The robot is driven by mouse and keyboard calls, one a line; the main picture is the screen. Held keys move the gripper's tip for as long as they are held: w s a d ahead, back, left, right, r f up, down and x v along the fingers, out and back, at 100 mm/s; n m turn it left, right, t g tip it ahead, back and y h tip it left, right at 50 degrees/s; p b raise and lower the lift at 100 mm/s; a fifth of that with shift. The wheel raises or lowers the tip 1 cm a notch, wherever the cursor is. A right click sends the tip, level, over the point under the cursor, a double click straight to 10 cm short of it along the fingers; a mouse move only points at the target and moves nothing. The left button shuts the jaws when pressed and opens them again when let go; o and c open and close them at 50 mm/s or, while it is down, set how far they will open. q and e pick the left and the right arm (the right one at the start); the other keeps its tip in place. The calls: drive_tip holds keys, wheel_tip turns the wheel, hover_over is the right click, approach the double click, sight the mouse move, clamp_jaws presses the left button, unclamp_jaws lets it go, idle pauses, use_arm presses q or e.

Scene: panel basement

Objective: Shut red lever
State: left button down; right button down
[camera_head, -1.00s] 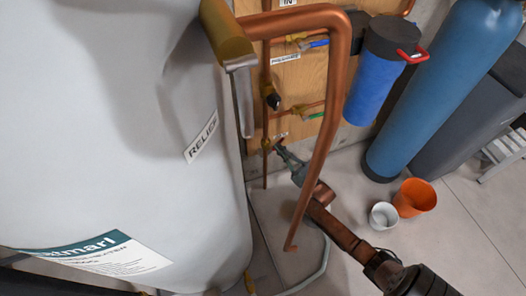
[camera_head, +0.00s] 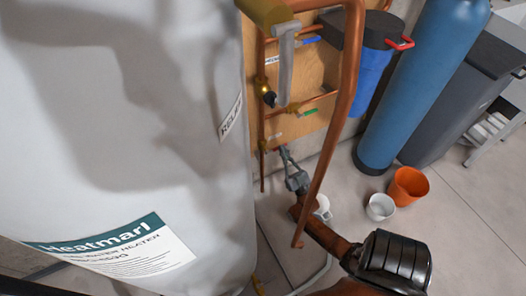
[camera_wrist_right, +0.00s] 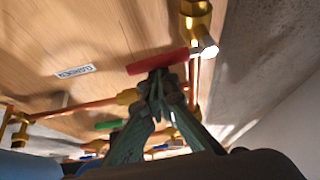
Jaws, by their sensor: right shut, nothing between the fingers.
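The red lever (camera_wrist_right: 158,62) shows in the right wrist view as a flat red bar across the picture, on a brass valve by the wooden panel. My right gripper (camera_wrist_right: 158,84) is shut and empty, its fingertips overlapping the lever's lower edge in the picture; I cannot tell if they touch. In the head view the right gripper (camera_head: 284,156) is low by the panel's bottom, where the lever is too small and covered to make out well. My left gripper is not in view.
The white heater tank (camera_head: 110,130) fills the left. A copper pipe (camera_head: 338,120) hangs down in front of my right arm. A green lever (camera_wrist_right: 110,124) and brass fittings are close by. A blue filter (camera_head: 371,77), blue cylinder (camera_head: 420,90), white cup (camera_head: 380,207) and orange bucket (camera_head: 408,186) stand right.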

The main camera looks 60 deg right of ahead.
drive_tip(key=shift+f+m+g+h, duration=0.4)
drive_tip(key=shift+m+h, duration=0.1)
drive_tip(key=shift+m, duration=0.3)
wheel_tip(320, 180, up, 10)
idle(0.7)
drive_tip(key=shift+r, duration=0.1)
